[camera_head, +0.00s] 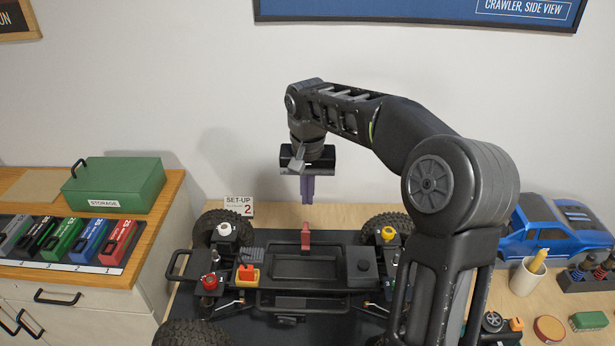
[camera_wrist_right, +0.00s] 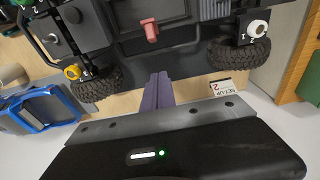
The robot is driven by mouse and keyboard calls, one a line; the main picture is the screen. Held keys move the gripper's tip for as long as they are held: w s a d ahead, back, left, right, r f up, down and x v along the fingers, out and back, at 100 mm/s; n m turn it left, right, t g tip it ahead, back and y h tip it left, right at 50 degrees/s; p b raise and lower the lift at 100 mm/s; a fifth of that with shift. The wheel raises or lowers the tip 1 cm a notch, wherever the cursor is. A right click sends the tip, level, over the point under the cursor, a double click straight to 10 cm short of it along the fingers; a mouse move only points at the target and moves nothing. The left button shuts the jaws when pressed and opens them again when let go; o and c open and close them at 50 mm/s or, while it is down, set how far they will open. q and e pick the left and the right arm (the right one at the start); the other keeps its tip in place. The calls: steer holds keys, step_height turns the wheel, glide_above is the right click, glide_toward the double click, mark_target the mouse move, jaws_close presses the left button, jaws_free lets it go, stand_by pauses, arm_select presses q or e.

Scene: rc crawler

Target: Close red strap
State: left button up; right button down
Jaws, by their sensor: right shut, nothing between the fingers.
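The red strap (camera_head: 305,237) stands up at the far edge of the dark battery tray (camera_head: 304,266), in the middle of the black crawler chassis. It also shows in the right wrist view as a short red piece (camera_wrist_right: 150,30). My right gripper (camera_head: 307,201) hangs pointing down above and just behind the strap, apart from it. Its purple fingers (camera_wrist_right: 158,76) are together with nothing between them. The tray looks flat and dark inside. My left gripper is not in view.
Tyres (camera_head: 384,226) and white and yellow shock tops (camera_head: 387,233) flank the chassis. A "SET-UP 2" card (camera_head: 239,206) stands behind it on the left. A blue truck body (camera_head: 553,228) and a cup (camera_head: 527,276) are at the right. A green storage box (camera_head: 115,184) is on the left cabinet.

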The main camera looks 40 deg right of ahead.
mark_target(306, 236)
steer(key=shift+s+a+f+p, duration=0.25)
steer(key=shift+s+a+f, duration=0.25)
steer(key=shift+s, duration=0.25)
steer(key=shift+s+a+f+p, duration=0.2)
steer(key=shift+s+a+f, duration=0.2)
steer(key=shift+s+a, duration=0.25)
